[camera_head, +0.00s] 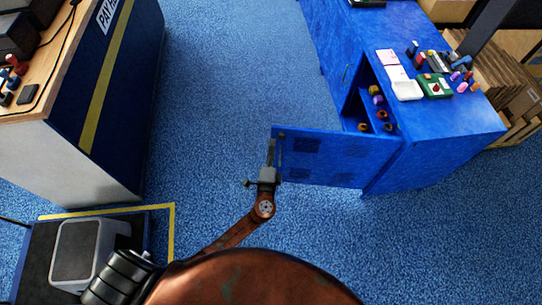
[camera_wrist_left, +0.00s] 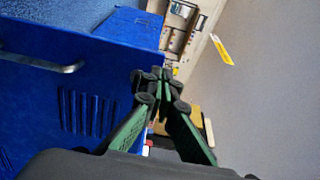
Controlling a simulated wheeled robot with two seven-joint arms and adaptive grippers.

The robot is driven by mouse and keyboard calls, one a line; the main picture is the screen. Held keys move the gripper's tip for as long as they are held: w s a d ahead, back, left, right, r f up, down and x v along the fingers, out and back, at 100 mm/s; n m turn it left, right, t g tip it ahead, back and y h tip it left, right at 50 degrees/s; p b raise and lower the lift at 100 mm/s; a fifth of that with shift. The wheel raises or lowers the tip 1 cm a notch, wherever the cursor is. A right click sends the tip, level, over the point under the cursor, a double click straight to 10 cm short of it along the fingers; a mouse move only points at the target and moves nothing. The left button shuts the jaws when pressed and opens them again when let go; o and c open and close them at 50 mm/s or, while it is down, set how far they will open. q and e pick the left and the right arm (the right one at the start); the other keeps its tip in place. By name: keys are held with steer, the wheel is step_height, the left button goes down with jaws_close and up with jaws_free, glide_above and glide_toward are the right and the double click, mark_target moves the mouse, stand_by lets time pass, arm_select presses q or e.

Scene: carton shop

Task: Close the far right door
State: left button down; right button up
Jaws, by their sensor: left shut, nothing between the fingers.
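The blue cabinet door (camera_head: 335,158) stands wide open, sticking out to the left from the near end of the blue cabinet (camera_head: 432,155). Its hinge side is at the right. My left gripper (camera_head: 272,150) is shut and empty at the door's free left edge; I cannot tell whether it touches. In the left wrist view the gripper's green and black fingers (camera_wrist_left: 160,88) meet beside the door panel (camera_wrist_left: 35,100), which shows a metal handle (camera_wrist_left: 45,64) and vent slots. My right gripper is not in view.
The open compartment holds several small rolls (camera_head: 376,97). Boxes, bottles and a green tray (camera_head: 433,86) stand on the cabinet top. A pay counter (camera_head: 110,100) is at the left. Blue carpet (camera_head: 225,70) lies clear between them. Wooden pallets (camera_head: 505,90) stand behind at right.

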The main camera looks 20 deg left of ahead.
mark_target(274, 129)
arm_select(q)
steer(key=shift+x, duration=2.45)
steer(key=shift+b, duration=0.3)
